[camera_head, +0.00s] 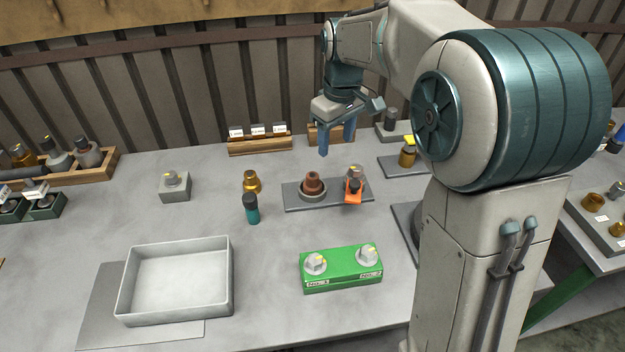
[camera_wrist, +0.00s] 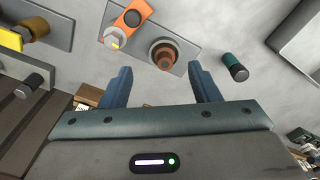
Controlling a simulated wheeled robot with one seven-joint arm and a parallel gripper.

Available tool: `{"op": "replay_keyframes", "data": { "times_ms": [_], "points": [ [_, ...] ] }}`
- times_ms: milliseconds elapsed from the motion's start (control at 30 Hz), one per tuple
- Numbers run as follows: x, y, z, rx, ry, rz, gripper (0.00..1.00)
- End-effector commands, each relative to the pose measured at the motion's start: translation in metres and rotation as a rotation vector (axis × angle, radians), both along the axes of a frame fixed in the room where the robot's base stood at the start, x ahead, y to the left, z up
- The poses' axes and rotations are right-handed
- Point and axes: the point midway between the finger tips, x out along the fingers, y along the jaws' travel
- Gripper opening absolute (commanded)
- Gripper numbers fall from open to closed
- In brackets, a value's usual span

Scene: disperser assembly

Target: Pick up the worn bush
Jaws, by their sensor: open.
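A rust-brown bush (camera_head: 313,183), which looks like the worn one, stands upright in a dark round seat on a grey plate (camera_head: 292,198). In the wrist view the bush (camera_wrist: 164,55) shows beyond the fingertips, roughly between them. My gripper (camera_head: 337,143) points down above and behind the plate, open and empty. It also shows in the wrist view (camera_wrist: 158,70), with its two blue fingers well apart. The gripper is clear of the bush. A brass bush (camera_head: 251,181) stands on the table to the left of the plate.
An orange clamp (camera_head: 354,190) sits by a hex part on the plate's right end. A dark and teal cylinder (camera_head: 251,208) stands in front left. A green block (camera_head: 341,272), an empty grey tray (camera_head: 128,290) and a wooden card rack (camera_head: 259,146) are nearby.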

Motion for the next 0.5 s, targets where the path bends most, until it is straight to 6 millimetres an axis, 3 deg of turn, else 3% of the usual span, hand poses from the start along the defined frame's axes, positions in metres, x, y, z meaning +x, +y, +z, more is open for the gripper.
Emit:
{"op": "replay_keyframes", "data": {
  "times_ms": [33,200,500],
  "points": [
    [0.013,0.012,-0.006,-0.007,0.011,0.044,0.56],
    [0.038,0.038,-0.017,-0.023,0.036,0.162,0.56],
    [0.05,0.052,-0.036,-0.034,0.051,0.227,0.56]
  ]
}}
